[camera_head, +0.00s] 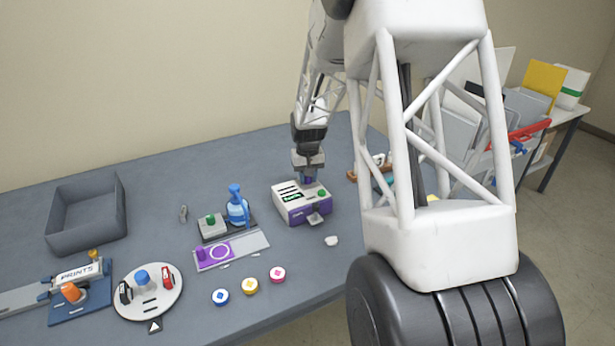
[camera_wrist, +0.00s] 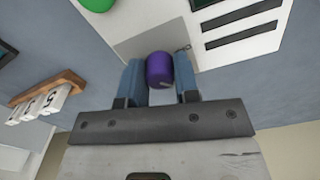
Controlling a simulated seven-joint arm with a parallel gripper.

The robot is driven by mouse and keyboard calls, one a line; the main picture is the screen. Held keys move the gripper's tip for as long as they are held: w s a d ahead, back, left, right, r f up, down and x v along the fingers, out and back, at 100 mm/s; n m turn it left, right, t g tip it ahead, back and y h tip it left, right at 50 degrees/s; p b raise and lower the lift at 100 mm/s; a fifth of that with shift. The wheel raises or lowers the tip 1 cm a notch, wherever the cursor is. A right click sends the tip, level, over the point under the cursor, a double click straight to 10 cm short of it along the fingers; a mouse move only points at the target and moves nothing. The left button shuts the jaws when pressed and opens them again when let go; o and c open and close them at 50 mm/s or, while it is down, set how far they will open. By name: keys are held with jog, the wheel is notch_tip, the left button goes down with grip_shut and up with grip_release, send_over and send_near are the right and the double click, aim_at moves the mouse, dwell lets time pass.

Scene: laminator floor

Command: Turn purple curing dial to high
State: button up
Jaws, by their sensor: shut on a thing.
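The curing unit (camera_head: 287,213) is a white and purple box near the middle of the table in the head view. Its purple dial (camera_wrist: 159,70) is a short round knob on the white top. My gripper (camera_head: 308,178) comes down from above onto the dial. In the wrist view my gripper (camera_wrist: 160,66) has its two blue fingers closed on either side of the dial. The head view hides most of the dial behind the gripper. No readable high mark shows, so I cannot tell the dial's setting.
A green button (camera_head: 321,192) sits beside the dial on the unit, and a grey lever (camera_head: 315,218) sticks out in front. A wooden rack with white number tags (camera_wrist: 47,92) is nearby. An empty grey bin (camera_head: 75,240) is far left.

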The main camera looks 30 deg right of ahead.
jog(key=m, duration=0.5)
jog(key=shift+m, duration=0.3)
jog(key=m, duration=0.5)
dwell(0.4)
jog(key=o, duration=0.9)
jog(key=shift+r, duration=3.95)
